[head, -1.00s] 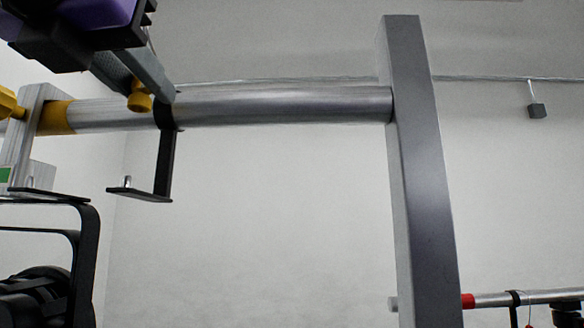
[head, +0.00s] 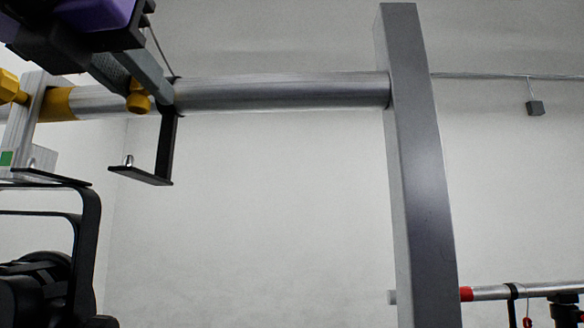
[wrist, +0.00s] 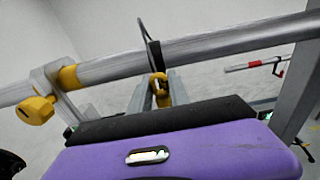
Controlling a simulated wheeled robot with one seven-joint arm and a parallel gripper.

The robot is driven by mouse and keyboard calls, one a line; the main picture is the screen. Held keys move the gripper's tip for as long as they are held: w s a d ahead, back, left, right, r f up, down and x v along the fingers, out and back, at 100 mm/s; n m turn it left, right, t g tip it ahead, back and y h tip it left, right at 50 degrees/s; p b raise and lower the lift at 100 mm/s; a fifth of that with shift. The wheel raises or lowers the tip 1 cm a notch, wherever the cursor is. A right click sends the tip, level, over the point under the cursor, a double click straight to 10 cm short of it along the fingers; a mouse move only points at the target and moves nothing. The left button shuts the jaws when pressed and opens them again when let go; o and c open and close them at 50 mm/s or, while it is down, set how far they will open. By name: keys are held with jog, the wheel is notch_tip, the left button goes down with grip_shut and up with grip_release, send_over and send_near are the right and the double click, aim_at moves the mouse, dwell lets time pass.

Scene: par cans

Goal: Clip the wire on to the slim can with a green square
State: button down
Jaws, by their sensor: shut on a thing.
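My gripper (head: 138,92) is shut on a yellow clip (head: 138,104), in front of the thick metal bar. The clip also shows between the fingers in the wrist view (wrist: 160,90). A thin dark wire (head: 158,48) runs from behind my gripper to the bar's top; the wrist view shows a dark loop (wrist: 142,30) arching there. At the left edge a green square (head: 6,158) marks a pale block beside the clamp. Below it is a black can (head: 35,290) in a black yoke (head: 92,235), cut off by the frame. The can's full shape is hidden.
The bar (head: 280,94) meets a grey post (head: 415,170). A black bracket (head: 166,150) hangs from it near my gripper. A clamp with a yellow knob (head: 10,88) grips its left part. A lower bar (head: 530,290) is at right. Space below the bracket looks clear.

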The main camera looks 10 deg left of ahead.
aim_at(137, 113)
jog(key=shift+f+b, duration=1.35)
jog(key=shift+f, duration=0.25)
jog(key=shift+a, duration=0.15)
jog(key=shift+s+a+f+p, duration=0.1)
jog(key=shift+s+a+p, duration=0.2)
jog(key=shift+a+p, duration=1.35)
jog(key=shift+s+a+p, duration=0.35)
jog(key=shift+a+p, duration=0.75)
jog(key=shift+a, duration=1)
jog(key=shift+s+a+f+p, duration=0.1)
jog(key=shift+s+a+p, duration=0.2)
jog(key=shift+a+p, duration=1.35)
jog(key=shift+a, duration=0.4)
